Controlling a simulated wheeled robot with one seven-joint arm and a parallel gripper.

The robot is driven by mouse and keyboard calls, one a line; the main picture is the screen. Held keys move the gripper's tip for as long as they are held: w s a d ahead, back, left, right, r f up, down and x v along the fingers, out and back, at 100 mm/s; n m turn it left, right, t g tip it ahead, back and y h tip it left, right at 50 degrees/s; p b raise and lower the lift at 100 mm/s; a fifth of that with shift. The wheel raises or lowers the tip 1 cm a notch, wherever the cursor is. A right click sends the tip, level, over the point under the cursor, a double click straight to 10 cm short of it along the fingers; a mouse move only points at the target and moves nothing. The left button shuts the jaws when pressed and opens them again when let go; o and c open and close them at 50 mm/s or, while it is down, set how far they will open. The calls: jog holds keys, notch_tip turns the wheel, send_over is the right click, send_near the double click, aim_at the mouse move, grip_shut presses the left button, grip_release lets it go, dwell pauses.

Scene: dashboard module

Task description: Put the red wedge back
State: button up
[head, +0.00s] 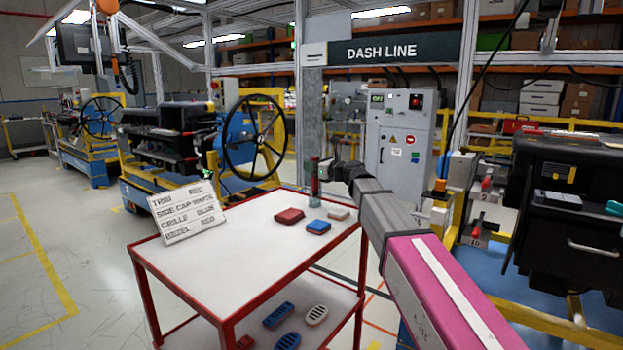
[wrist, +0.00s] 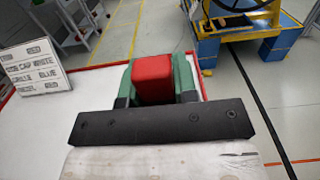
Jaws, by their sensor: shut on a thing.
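The red wedge (wrist: 153,80) shows in the wrist view as a smooth red block between the green fingers of my gripper (wrist: 156,82). The fingers are shut on its two sides. In the head view my gripper (head: 316,180) is above the far edge of the white-topped cart (head: 215,255), and the wedge is mostly hidden there. Another red piece (head: 290,215) lies flat on the cart top, nearer than my gripper. I cannot tell whether the held wedge touches the cart.
A blue piece (head: 319,227) and a white piece (head: 339,214) lie near the red piece. A lettered card (head: 187,213) stands at the cart's left. Several grilles lie on the lower shelf. A dashboard module (head: 570,180) stands at right.

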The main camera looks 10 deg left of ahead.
jog(key=shift+f, duration=1.8)
jog(key=shift+f, duration=0.1)
jog(key=o, duration=0.9)
jog(key=shift+o, duration=0.2)
jog(key=v, duration=1.2)
